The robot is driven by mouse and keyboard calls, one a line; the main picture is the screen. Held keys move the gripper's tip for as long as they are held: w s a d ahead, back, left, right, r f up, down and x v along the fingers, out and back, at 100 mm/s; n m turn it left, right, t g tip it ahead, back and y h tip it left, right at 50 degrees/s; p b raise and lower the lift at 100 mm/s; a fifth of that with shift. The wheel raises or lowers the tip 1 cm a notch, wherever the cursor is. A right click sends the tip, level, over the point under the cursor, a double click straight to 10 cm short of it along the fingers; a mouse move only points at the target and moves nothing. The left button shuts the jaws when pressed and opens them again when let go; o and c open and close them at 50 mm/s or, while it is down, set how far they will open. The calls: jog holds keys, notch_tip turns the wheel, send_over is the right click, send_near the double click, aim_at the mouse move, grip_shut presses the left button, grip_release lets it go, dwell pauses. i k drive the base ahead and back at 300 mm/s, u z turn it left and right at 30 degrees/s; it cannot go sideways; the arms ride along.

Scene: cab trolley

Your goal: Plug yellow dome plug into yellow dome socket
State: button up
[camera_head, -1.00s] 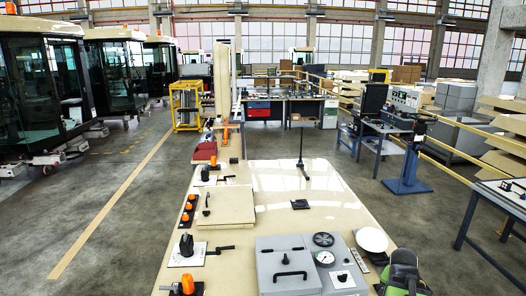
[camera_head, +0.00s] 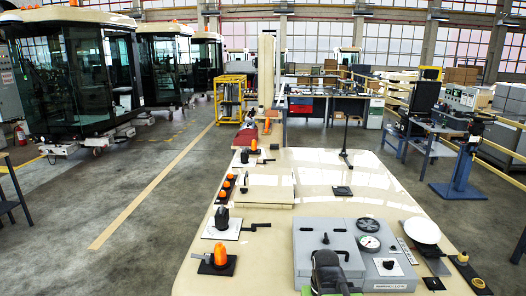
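A small yellow round piece (camera_head: 462,258) sits on a dark strip at the table's right front edge. A second, smaller yellowish piece (camera_head: 478,283) is on the same strip, nearer to me. I cannot tell which is the yellow dome plug or the socket. My gripper (camera_head: 328,268), dark grey with green below, shows at the bottom centre, in front of the grey box. Its fingers are not clear, so I cannot see whether it is open or holds anything. It is well left of the yellow pieces.
The cream table (camera_head: 255,262) carries a grey box (camera_head: 312,240), a gauge panel (camera_head: 370,243), a white dome (camera_head: 422,230) and a beige panel (camera_head: 268,190). Orange domes (camera_head: 221,252) on black plates line its left side. Open floor lies left, with cabs (camera_head: 75,80) beyond.

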aim_at(462, 258)
jog(key=z, duration=1.3)
